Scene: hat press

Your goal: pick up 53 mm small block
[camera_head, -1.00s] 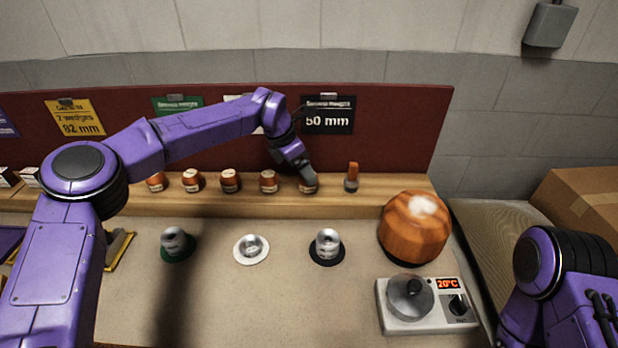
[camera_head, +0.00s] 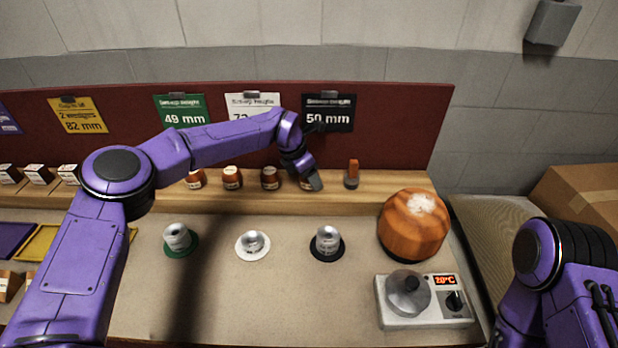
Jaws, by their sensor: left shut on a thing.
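Several small orange-brown blocks with pale labels stand in a row on the wooden shelf, among them one block (camera_head: 232,178) and another block (camera_head: 270,179). Their label text is too small to read, so I cannot tell which is the 53 mm one. My left gripper (camera_head: 311,184) is at the shelf, at the right end of this row, shut on a small block (camera_head: 304,185) that it mostly hides. My right arm shows at the lower right; its gripper is out of view.
A large orange hat block (camera_head: 413,224) and a heater unit (camera_head: 425,300) are at the right.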

